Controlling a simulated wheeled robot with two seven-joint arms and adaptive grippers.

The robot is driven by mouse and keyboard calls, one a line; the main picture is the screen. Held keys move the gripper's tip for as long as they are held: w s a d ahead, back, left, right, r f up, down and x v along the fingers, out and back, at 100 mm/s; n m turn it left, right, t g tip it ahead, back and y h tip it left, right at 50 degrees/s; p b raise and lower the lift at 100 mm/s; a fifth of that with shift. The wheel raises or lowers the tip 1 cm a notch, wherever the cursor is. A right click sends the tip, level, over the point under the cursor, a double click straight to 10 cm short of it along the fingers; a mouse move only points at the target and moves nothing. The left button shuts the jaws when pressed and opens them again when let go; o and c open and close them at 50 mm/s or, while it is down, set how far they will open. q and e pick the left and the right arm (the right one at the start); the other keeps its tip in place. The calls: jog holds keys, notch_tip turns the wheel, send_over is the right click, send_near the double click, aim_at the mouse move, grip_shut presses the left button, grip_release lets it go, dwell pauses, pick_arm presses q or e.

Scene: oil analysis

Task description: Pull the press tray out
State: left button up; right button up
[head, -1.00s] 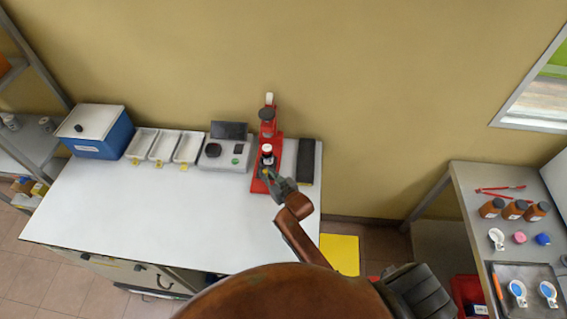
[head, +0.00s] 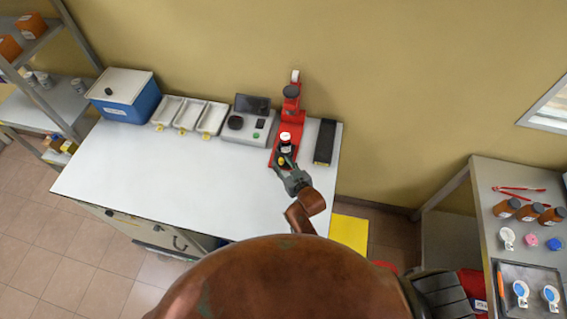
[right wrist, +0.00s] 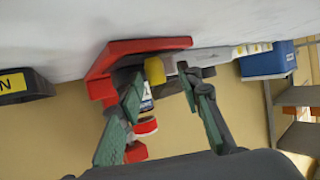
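The red press (head: 291,112) stands near the back right of the white bench. A white-lidded jar (head: 285,137) shows at its front. The press also shows in the right wrist view (right wrist: 125,50), its red base nearest the bench. There a dark press tray part carries a yellow knob (right wrist: 155,70). My right gripper (head: 287,166) is at the front of the press, its fingers towards it. In the right wrist view its two fingertips (right wrist: 160,78) are apart, one on each side of the knob; I see no clear contact. In the head view the gripper hides the knob. My left gripper is out of view.
Left of the press are a grey device (head: 248,125), several white trays (head: 188,114) and a blue box (head: 125,96). A black strip (head: 325,142) lies close on its right. The bench front (head: 160,185) is clear. A side table (head: 487,225) stands at the far right.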

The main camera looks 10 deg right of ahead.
jog(key=shift+w, duration=0.1)
jog(key=shift+d, duration=0.1)
jog(key=v, duration=1.2)
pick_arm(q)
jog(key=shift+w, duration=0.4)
pick_arm(e)
jog(key=shift+f, duration=0.1)
